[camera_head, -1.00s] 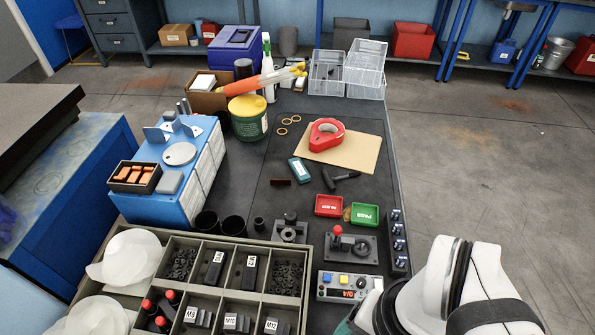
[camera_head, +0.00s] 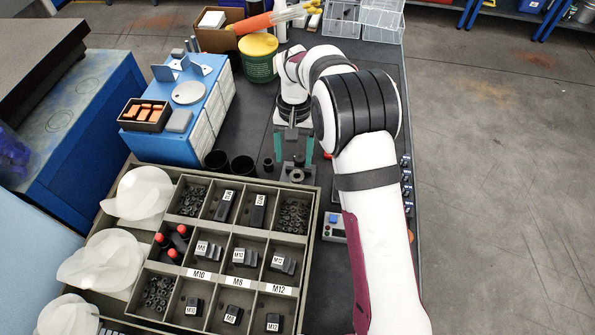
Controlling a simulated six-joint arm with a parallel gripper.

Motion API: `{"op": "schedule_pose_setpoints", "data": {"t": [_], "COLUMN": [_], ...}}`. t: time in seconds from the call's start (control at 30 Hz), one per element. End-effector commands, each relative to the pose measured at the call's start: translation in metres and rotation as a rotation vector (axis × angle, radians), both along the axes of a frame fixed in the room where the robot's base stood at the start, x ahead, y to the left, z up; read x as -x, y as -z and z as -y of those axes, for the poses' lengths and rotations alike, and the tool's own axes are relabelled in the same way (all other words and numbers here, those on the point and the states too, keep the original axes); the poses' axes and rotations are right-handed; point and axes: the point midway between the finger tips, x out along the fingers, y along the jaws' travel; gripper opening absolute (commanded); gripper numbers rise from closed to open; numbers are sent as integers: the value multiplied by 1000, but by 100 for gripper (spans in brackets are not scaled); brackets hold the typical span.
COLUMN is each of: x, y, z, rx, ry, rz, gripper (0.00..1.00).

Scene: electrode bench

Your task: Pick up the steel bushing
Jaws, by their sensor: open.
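My gripper (camera_head: 293,156) is open, with its two teal fingers pointing down, spread to either side of a small grey fixture block (camera_head: 297,175). Nothing is held between the fingers. The block has a round feature on top, and a small grey part (camera_head: 299,159) shows just behind it, between the fingers. This part may be the steel bushing, but it is too small to be sure. A small dark cylinder (camera_head: 268,164) stands on the bench just left of the block, outside the left finger. Whether the fingers touch anything cannot be told.
Two black cups (camera_head: 241,165) stand left of the gripper. A divided parts tray (camera_head: 311,250) fills the front. A blue box (camera_head: 160,147) and a green tub with a yellow lid (camera_head: 258,64) stand left and behind. My arm hides much of the right bench.

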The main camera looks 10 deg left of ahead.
Motion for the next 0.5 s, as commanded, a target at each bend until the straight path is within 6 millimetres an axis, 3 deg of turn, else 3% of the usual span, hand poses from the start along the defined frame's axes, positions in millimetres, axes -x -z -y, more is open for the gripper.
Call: {"op": "schedule_pose_setpoints", "data": {"t": [0.33,0.5], "x": [8,9], "y": [58,72], "z": [9,8], "rx": [0,-2], "ry": [2,1], "rz": [-3,1], "gripper": [71,71]}}
